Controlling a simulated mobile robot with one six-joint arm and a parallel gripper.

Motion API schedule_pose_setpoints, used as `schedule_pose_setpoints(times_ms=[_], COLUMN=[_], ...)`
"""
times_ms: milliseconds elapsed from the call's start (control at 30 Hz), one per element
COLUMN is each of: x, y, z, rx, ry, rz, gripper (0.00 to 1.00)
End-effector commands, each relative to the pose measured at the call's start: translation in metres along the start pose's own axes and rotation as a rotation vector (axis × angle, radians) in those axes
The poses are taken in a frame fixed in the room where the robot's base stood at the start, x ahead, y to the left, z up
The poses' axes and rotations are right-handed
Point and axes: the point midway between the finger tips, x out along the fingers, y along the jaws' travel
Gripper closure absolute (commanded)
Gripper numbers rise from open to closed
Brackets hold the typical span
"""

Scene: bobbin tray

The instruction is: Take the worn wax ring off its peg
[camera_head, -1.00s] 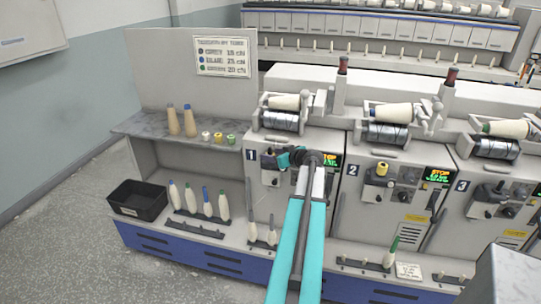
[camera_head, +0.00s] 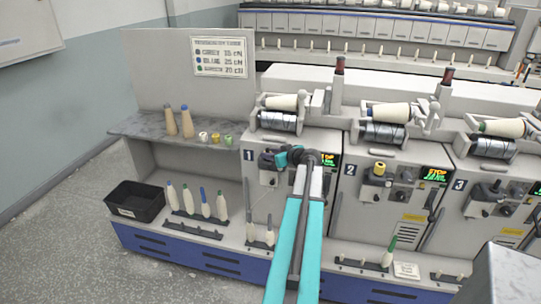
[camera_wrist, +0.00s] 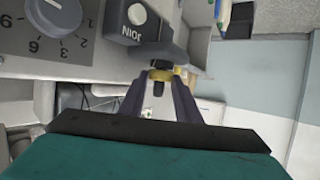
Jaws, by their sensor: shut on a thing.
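The worn wax ring (camera_wrist: 160,75) is a thin yellow ring between my fingertips in the wrist view. A dark peg end (camera_wrist: 158,89) shows through or just in front of it. My gripper (camera_wrist: 160,82) is shut on the ring, one dark finger on each side. The ring is close to the dark block below the JOIN button; I cannot tell whether it still sits on the peg. In the head view my teal gripper (camera_head: 284,158) is at the front of unit 1 and the ring is hidden.
A black bin (camera_head: 135,207) stands at lower left. Unit 2 carries a yellow ring (camera_head: 380,168). Bobbins stand on pegs along the lower ledge.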

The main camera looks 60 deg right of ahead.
Motion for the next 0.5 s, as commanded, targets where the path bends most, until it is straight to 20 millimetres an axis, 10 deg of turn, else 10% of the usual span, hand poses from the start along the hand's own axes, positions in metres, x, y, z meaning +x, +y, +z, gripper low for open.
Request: schedule_pose_setpoints(times_ms=[500], x=[-0.021], y=[0.000], z=[-0.051], rx=[-0.002], ry=[0.002], rz=[0.001], gripper=[0.91])
